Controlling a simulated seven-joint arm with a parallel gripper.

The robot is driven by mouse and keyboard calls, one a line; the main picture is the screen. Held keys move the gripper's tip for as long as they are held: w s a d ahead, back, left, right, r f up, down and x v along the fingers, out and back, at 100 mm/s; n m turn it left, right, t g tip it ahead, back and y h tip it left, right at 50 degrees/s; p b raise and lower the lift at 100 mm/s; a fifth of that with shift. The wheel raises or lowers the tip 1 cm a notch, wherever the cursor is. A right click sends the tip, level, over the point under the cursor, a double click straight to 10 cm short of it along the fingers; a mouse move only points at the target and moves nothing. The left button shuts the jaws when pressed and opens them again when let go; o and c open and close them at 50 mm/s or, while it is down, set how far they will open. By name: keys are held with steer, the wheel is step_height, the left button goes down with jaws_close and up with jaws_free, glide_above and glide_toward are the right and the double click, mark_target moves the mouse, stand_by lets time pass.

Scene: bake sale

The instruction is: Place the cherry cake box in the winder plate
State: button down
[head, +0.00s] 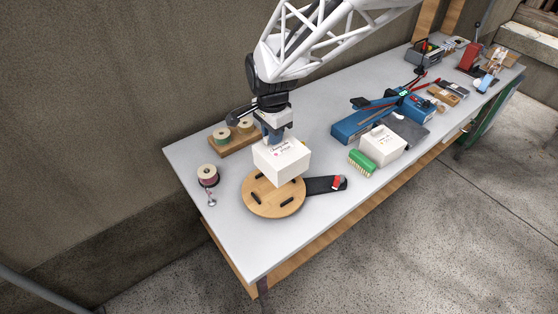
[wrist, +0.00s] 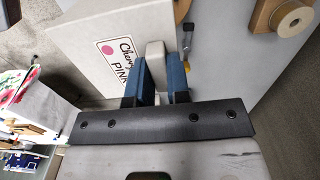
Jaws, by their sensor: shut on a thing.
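The cherry cake box (head: 282,162) is a white box with a printed label reading "Cherry" and "PINK" and a pink dot in the wrist view (wrist: 85,40). My gripper (head: 276,138) is shut on the pale grip piece on top of it, between the blue fingers in the wrist view (wrist: 158,77). The winder plate (head: 268,208) is a round wooden disc with black pegs. The box is over its back part in the head view and hides some of it. Whether the box touches the plate, I cannot tell.
Blue tools (head: 362,124) lie behind.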

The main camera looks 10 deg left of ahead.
mark_target(264, 144)
steer(key=s+d+f, duration=0.1)
steer(key=s+d, duration=0.2)
steer(key=s, duration=0.4)
steer(key=s+d+f, duration=0.2)
steer(key=s+d, duration=0.1)
steer(key=s, duration=0.5)
steer(key=shift+s, duration=0.25)
steer(key=shift+w+a+f, duration=0.25)
steer(key=shift+w+a, duration=1.05)
steer(key=shift+w, duration=1)
steer(key=shift+w+a+f, duration=0.3)
steer(key=shift+w+a, duration=1.05)
steer(key=shift+w, duration=1)
steer(key=shift+w+a+f, duration=0.25)
steer(key=shift+w+a, duration=1.05)
steer(key=shift+w, duration=1)
steer(key=shift+f, duration=1.75)
steer(key=shift+f, duration=0.1)
steer(key=c, duration=1.1)
jaws_free()
